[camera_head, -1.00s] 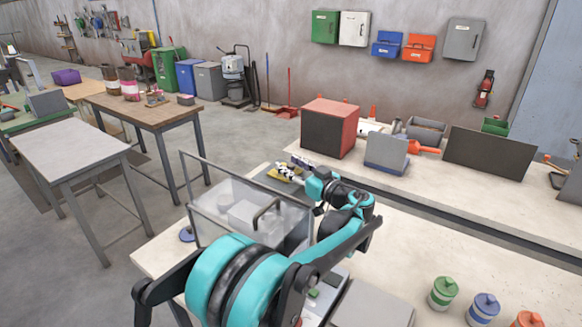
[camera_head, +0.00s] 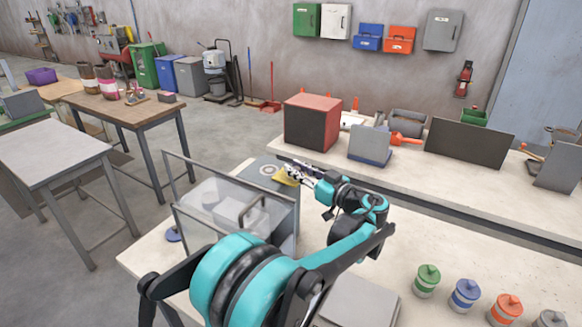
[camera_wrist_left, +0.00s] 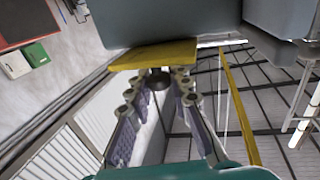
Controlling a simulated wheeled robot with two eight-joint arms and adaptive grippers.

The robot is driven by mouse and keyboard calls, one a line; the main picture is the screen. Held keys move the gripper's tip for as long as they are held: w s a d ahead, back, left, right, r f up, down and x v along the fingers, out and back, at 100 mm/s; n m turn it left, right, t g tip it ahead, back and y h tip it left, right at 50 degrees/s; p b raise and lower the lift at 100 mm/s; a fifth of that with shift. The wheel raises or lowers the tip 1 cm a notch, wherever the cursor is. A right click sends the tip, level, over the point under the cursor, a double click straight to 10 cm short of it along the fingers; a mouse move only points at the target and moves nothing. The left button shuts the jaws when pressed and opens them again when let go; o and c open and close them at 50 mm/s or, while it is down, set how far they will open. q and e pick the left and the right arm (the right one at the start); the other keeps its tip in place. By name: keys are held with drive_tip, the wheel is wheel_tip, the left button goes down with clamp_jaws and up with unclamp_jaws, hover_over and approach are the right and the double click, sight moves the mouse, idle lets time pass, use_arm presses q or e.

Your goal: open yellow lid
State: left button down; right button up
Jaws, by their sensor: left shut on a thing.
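The yellow lid (camera_head: 287,178) shows at the right edge of a grey machine top with a pale round ring (camera_head: 268,170). The ring lies uncovered to the left of the lid. My left gripper (camera_head: 296,175) is at the lid, and its fingers hide part of it. In the left wrist view the lid (camera_wrist_left: 155,54) is a flat yellow plate just beyond the fingertips. My left gripper (camera_wrist_left: 158,92) is shut on a dark part under the plate, mostly hidden by the fingers. My right gripper is not in view.
A clear-sided box with a black handle (camera_head: 252,212) stands left of my arm. A red-and-black box (camera_head: 313,125) is on the bench behind the lid. Several lidded jars (camera_head: 465,293) stand at the front right. The pale worktop between them is mostly clear.

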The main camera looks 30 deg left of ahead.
use_arm(q)
drive_tip(key=c, duration=1.3)
unclamp_jaws()
drive_tip(key=shift+c, duration=0.2)
drive_tip(key=v, duration=1.2)
